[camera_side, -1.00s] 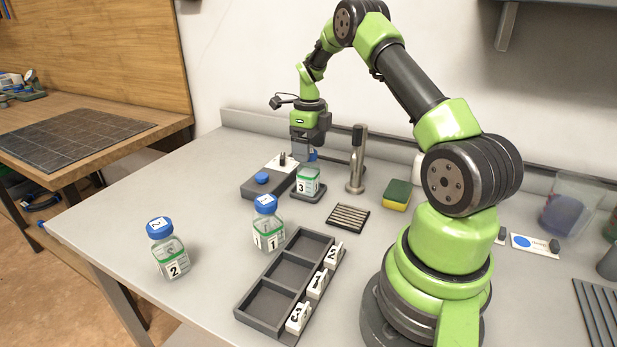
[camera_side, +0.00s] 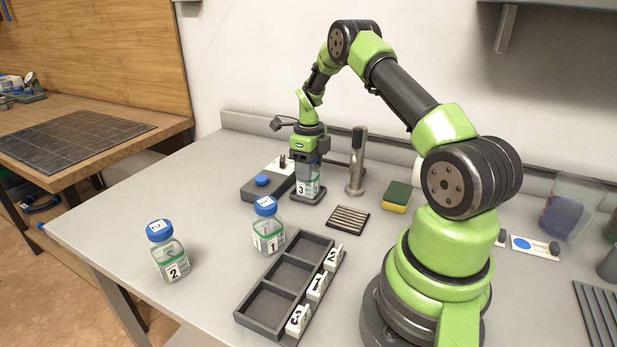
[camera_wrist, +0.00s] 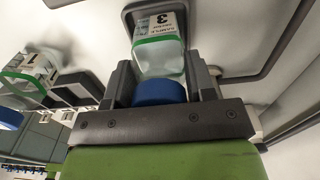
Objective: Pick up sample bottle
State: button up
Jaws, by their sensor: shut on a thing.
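Sample bottle 3 (camera_side: 308,188), with a white label and green band, stands upright on a dark pad (camera_side: 308,197) of the grey device at the back of the bench. My gripper (camera_side: 308,170) is right above it and shut on its top. In the wrist view the blue cap (camera_wrist: 160,92) of bottle 3 (camera_wrist: 162,45) lies between the two jaws. Bottle 1 (camera_side: 268,232) and bottle 2 (camera_side: 168,258), both with blue caps, stand upright on the bench, apart from my gripper.
An empty three-compartment rack (camera_side: 238,312) with number tags lies in front. A metal post (camera_side: 356,165), a slatted tray (camera_side: 347,219) and a sponge (camera_side: 397,196) are right of bottle 3. The bench left of bottle 1 is mostly clear.

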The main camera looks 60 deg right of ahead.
jog(key=shift+r, duration=0.1)
notch_tip(320, 180, up, 10)
jog(key=shift+r, duration=0.2)
notch_tip(320, 180, up, 5)
jog(key=w+a+n, duration=0.2)
jog(key=a+n, duration=0.6)
jog(key=a, duration=1)
jog(key=s+a+n, duration=1)
jog(key=s+a, duration=0.1)
jog(key=a, duration=0.4)
jog(key=f, duration=1.5)
jog(key=shift+d+f, duration=0.15)
jog(key=shift+d, duration=0.15)
